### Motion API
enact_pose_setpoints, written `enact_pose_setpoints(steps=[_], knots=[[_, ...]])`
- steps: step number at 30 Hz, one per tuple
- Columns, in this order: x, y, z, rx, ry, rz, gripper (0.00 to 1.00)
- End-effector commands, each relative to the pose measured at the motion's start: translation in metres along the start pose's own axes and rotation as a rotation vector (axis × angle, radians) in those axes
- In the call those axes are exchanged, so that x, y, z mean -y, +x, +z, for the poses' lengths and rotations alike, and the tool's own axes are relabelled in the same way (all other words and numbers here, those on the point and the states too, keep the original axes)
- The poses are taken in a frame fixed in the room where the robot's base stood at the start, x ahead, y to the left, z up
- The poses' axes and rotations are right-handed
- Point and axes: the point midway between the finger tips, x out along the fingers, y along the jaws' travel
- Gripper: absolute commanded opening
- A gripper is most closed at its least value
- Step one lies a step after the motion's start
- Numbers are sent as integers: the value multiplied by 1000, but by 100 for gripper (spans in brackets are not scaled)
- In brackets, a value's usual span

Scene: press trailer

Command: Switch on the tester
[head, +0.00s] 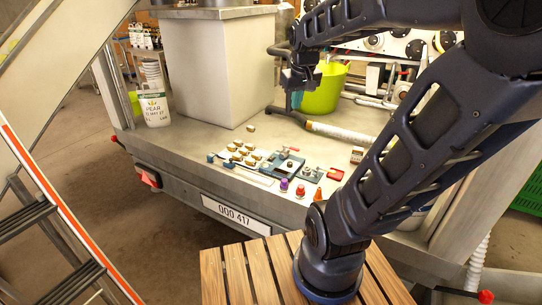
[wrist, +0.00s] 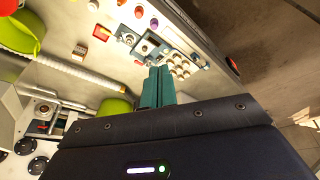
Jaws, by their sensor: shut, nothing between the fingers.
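My gripper (head: 296,100) is held above the trailer counter, left of the green bucket. In the wrist view its teal fingers (wrist: 158,86) are together with nothing between them. No label marks the tester. A small teal-framed unit with a dark round centre (head: 291,166) lies near the counter's front edge and may be it. It also shows in the wrist view (wrist: 150,46), beyond the fingertips and apart from them. Its switch is too small to make out, and I cannot tell whether it is on.
Several brass-coloured pieces (head: 240,152) stand left of the unit. Small purple (head: 284,184), red (head: 300,191) and orange (head: 318,195) items lie in front. A green bucket (head: 324,92) and a long tube (head: 340,133) lie behind. A tall grey box (head: 218,70) stands at left.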

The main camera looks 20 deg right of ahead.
Motion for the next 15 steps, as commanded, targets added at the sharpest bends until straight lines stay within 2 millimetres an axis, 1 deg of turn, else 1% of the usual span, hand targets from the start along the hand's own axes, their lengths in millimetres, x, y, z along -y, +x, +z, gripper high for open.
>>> enact_pose_setpoints(steps=[1,3,8,15], knots=[[-2,4,-10,11,-12,-1,0],[-4,9,-22,23,-31,-3,0],[-9,22,-52,49,-77,-9,0],[-17,47,-94,89,-143,-22,0]])
